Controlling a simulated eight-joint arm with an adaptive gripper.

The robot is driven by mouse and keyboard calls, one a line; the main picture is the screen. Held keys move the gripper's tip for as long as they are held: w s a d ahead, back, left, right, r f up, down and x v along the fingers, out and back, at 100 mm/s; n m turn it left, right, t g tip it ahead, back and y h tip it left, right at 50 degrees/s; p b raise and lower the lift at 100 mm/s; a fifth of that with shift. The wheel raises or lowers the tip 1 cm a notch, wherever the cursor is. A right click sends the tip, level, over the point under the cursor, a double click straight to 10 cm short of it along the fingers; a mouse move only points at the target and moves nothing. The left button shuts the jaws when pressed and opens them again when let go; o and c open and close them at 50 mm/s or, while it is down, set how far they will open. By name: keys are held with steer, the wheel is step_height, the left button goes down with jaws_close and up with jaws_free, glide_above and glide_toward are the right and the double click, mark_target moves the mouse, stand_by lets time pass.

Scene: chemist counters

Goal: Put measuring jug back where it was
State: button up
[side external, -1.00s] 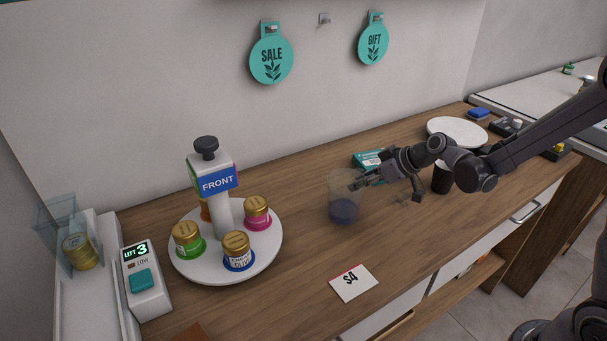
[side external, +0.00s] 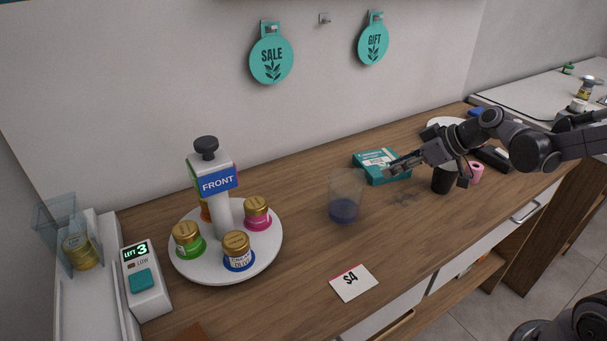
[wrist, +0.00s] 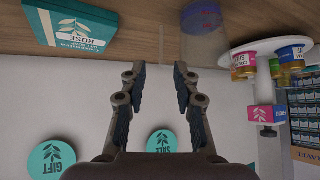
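The measuring jug (side external: 345,196) is a clear vessel with dark blue liquid at its bottom. It stands upright on the wooden counter, right of the round white stand, in the side view. In the wrist view the jug (wrist: 205,38) shows upside down at the top, beyond my fingertips. My gripper (side external: 391,169) is to the right of the jug, clear of it and above the counter near the teal box. In the wrist view my gripper (wrist: 161,68) has its two fingers apart with nothing between them.
A teal box (side external: 372,165) lies behind and right of the jug. A white round stand (side external: 188,262) with several gold-lidded jars is at left. A $4 card (side external: 354,283) lies in front. A black cup (side external: 442,180) stands at right. Counter around the jug is clear.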

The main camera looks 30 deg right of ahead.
steer(key=s+a+m+h, duration=0.2)
steer(key=s, duration=0.5)
steer(key=s+a+m+g+h, duration=0.1)
steer(key=s+a+m, duration=0.1)
steer(key=s, duration=0.6)
steer(key=shift+a+r+h, duration=0.25)
steer(key=shift+r+h, duration=0.15)
steer(key=shift+r, duration=0.05)
steer(key=shift+o, duration=0.3)
